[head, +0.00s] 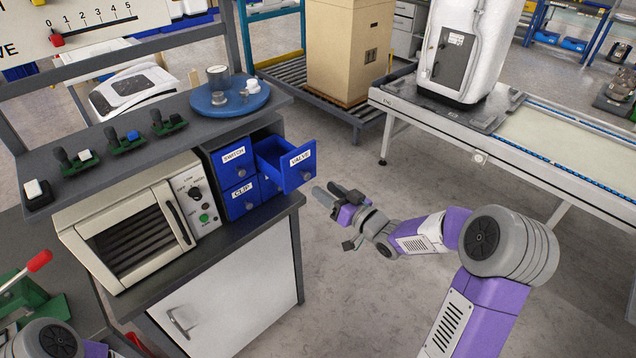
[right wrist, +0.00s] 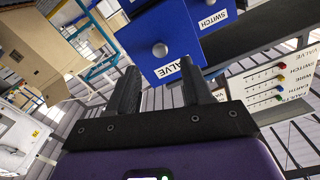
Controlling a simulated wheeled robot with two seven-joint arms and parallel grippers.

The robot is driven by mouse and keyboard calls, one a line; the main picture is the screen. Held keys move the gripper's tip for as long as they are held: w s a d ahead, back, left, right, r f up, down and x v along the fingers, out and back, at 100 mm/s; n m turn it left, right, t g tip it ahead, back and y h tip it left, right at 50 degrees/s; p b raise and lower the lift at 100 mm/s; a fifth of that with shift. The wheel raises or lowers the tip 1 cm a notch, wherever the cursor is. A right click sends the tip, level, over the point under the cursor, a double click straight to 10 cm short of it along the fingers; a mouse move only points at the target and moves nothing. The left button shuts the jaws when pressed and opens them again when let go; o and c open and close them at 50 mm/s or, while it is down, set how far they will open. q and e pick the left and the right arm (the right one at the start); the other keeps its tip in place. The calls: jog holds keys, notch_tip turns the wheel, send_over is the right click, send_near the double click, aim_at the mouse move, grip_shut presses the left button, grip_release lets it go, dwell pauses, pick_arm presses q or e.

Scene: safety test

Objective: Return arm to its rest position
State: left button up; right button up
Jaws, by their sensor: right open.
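My right arm (head: 490,290) reaches in from the right in the head view. My right gripper (head: 333,193) is open and empty, just right of and below the front of the pulled-out VALVE drawer (head: 299,165). In the right wrist view both fingers of the gripper (right wrist: 160,95) stand apart with nothing between them. The blue VALVE drawer front (right wrist: 150,35) with its round knob lies beyond the fingertips; they look apart from it, though the gap is hard to judge. Of my left arm, only a part shows at the bottom left of the head view; its gripper is out of view.
The blue drawer unit (head: 236,175) has SWITCH and CLIP drawers shut. Beside it are an oven-like device (head: 130,225) and a blue turntable (head: 230,100) on the shelf above. A conveyor (head: 480,135) and carton (head: 345,50) stand behind. The floor (head: 340,290) right of the cabinet is clear.

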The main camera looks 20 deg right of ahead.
jog(key=shift+v, duration=0.8)
jog(key=s+a+f+m+g, duration=0.1)
jog(key=s+a+f+g, duration=0.2)
jog(key=f, duration=0.5)
jog(key=s+a+f+m+g+h, duration=0.1)
jog(key=a+f+g, duration=0.1)
jog(key=a+f, duration=0.45)
jog(key=s+a+f+m+g, duration=0.1)
jog(key=s+a+f+g, duration=0.15)
jog(key=f, duration=0.75)
jog(key=s+a+f+g, duration=0.4)
jog(key=s+f, duration=0.1)
jog(key=s, duration=0.4)
jog(key=s+a+f+g, duration=0.4)
jog(key=s+f+g, duration=0.1)
jog(key=s, duration=0.5)
jog(key=shift+f, duration=0.7)
